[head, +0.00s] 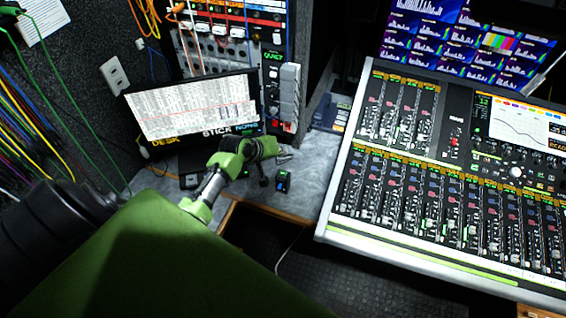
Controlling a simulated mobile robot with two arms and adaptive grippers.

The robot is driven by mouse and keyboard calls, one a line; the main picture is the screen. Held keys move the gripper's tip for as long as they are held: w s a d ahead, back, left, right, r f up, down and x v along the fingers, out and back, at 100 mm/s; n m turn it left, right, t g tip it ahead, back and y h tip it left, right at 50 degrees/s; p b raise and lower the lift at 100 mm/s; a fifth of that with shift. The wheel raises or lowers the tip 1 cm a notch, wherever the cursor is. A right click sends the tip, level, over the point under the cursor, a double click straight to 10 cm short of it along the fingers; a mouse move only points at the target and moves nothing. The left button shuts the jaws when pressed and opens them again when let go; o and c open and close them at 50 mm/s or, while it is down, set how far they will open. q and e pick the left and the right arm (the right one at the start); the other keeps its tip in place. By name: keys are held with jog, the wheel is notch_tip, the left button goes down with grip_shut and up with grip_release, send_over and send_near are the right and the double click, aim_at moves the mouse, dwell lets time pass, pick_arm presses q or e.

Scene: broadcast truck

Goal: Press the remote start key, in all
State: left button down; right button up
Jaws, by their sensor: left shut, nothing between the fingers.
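My left arm comes in from the left, green and black. Its left gripper (284,156) is shut and empty over the grey desk, in front of the tall panel. I cannot make out a key labelled remote start. A narrow upright panel (272,75) with a green-lit label and small keys stands behind the gripper, with red marks low on it. A small black device with a blue-lit face (283,182) sits on the desk just below the gripper, apart from the fingertips. My right gripper is not in view.
A patch bay with cables (225,35) is at the back. Some bare grey desk (312,172) lies between gripper and console.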

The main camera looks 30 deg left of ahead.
aim_at(281, 174)
pick_arm(q)
notch_tip(281, 174, down, 8)
jog(key=b, duration=0.8)
jog(key=shift+f, duration=0.45)
dwell(0.9)
jog(key=shift+f+b, duration=0.35)
jog(key=shift+f, duration=0.4)
dwell(0.5)
dwell(0.3)
jog(key=shift+r+p, duration=0.75)
